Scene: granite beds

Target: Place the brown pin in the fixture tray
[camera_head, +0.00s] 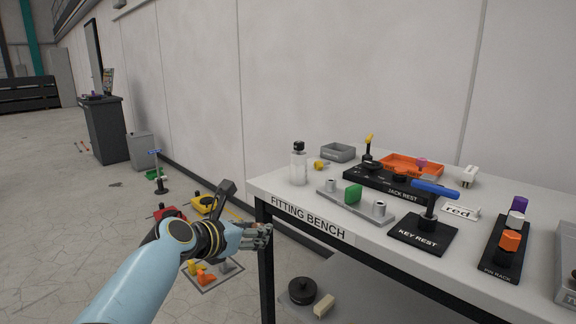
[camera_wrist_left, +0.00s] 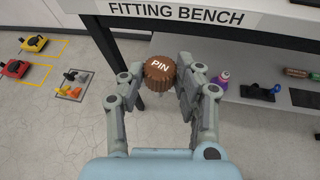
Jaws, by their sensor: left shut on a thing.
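The brown pin (camera_wrist_left: 159,68), a ridged round piece marked PIN, sits between the fingertips of my left gripper (camera_wrist_left: 160,82) in the left wrist view. The gripper is shut on it. In the head view my left gripper (camera_head: 262,232) is at the front left corner of the fitting bench, beside its leg and below the top; the pin cannot be made out there. A small grey tray (camera_head: 338,153) stands at the back left of the bench top, and an orange tray (camera_head: 424,170) is further right. I cannot tell which is the fixture tray. My right gripper is not in view.
The bench edge (camera_head: 306,217) is close to my left gripper. On top stand a clear bottle (camera_head: 299,168), a grey plate with a green block (camera_head: 353,193), the jack rest (camera_head: 390,186), key rest (camera_head: 423,237) and pin rack (camera_head: 505,252). Items lie on the lower shelf.

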